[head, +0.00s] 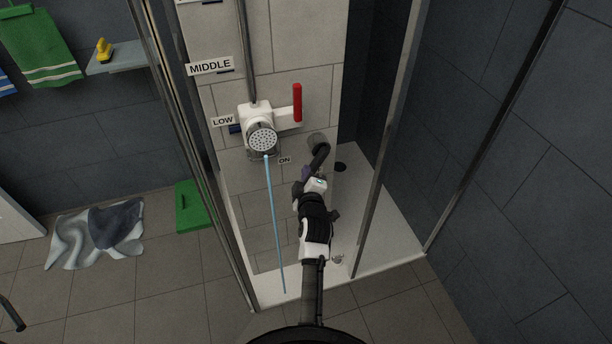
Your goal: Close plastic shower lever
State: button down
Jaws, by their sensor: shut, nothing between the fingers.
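The shower lever (297,103) is a red upright handle on the right end of a white valve body (286,119) on the tiled shower wall. A round shower head (262,140) sits at the left of the valve, and a thin blue stream (273,215) runs from it to the floor. A small ON label (285,160) is below the valve. My gripper (320,156) is shut and empty, below and a little right of the lever, apart from it. Its fingertips are dark and hard to make out against a grey round shape there.
Metal-framed shower panels stand left (205,170) and right (383,140) of my arm. LOW (222,121) and MIDDLE (210,66) labels are on the wall. A green mat (192,206) and a crumpled cloth (75,238) lie outside on the floor.

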jog(key=shift+d+f+b, duration=0.1)
jog(key=shift+f+b, duration=0.1)
jog(key=shift+b, duration=0.35)
jog(key=shift+f+n+b, duration=0.15)
jog(key=shift+n+b, duration=0.25)
jog(key=shift+b, duration=0.05)
jog(key=d+f+n+b, duration=0.1)
jog(key=b, duration=0.4)
jog(key=d+n+t+b, duration=0.1)
jog(key=n+b, duration=0.1)
jog(key=b, duration=0.3)
jog(key=shift+w+f+h, duration=0.3)
jog(key=shift+w+f, duration=0.05)
jog(key=shift+f, duration=0.05)
jog(key=shift+w+d+b, duration=0.1)
jog(key=shift+d+b, duration=0.15)
jog(key=shift+b, duration=0.35)
